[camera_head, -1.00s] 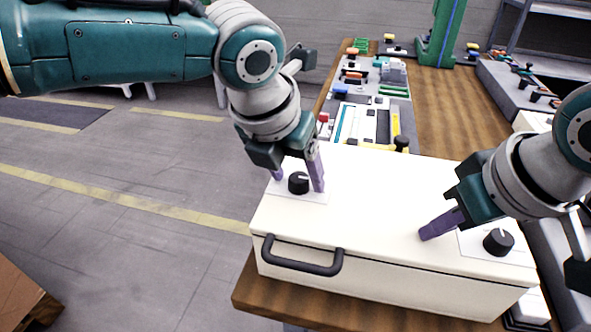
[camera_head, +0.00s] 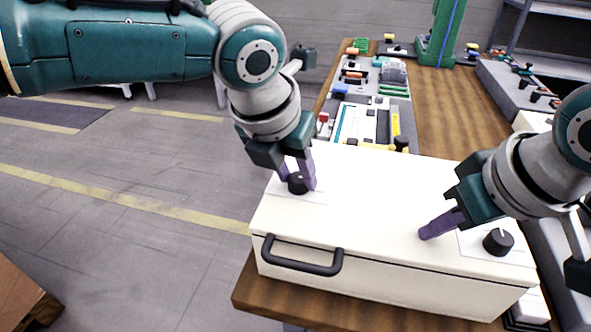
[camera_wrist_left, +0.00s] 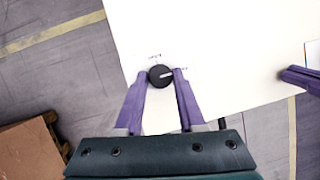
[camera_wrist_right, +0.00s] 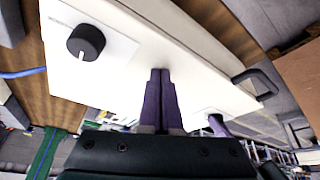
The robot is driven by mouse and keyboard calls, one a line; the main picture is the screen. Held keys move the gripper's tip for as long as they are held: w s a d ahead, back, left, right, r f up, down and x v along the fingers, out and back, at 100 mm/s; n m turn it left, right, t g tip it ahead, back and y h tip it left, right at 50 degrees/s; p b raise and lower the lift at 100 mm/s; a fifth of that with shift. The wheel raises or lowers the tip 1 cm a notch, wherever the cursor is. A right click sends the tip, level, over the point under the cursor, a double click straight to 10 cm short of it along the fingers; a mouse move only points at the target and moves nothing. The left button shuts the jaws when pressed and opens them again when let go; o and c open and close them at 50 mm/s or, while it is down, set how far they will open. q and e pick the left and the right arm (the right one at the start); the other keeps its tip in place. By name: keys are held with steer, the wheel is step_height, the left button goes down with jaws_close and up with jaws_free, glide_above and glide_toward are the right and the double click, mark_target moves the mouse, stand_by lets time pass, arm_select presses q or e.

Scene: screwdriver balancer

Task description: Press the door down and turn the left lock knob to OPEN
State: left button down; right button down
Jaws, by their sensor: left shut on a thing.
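The white door (camera_head: 360,215) is the flat top of a box with a dark front handle (camera_head: 302,257). The left lock knob (camera_head: 297,183) is round and black, on a pale plate at the door's left. My left gripper (camera_head: 298,181) is shut on it, with a purple finger on each side; the left wrist view shows the knob (camera_wrist_left: 160,75) between the fingertips. My right gripper (camera_head: 428,234) has its purple fingers together, tips at the door surface, left of the right lock knob (camera_head: 498,241). In the right wrist view its fingers (camera_wrist_right: 160,75) touch each other with nothing between.
The box stands on a wooden table (camera_head: 440,115). Behind it are a tray of tools and parts (camera_head: 375,100) and a green stand (camera_head: 440,35). A grey bench (camera_head: 510,85) is at the right. Open floor lies at the left.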

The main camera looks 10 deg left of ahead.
arm_select(q)
steer(key=n, duration=0.1)
steer(key=n+y, duration=0.1)
steer(key=n, duration=0.1)
steer(key=n+y, duration=0.1)
steer(key=n, duration=0.1)
steer(key=shift+d, duration=0.3)
steer(key=n+y, duration=0.1)
steer(key=n, duration=0.1)
steer(key=n+y, duration=0.1)
steer(key=n, duration=0.2)
steer(key=shift+d+g, duration=0.1)
steer(key=shift+g, duration=0.2)
steer(key=shift+w, duration=0.1)
steer(key=c, duration=0.5)
jaws_free()
steer(key=shift+r, duration=0.15)
steer(key=v, duration=1.2)
steer(key=shift+c, duration=0.3)
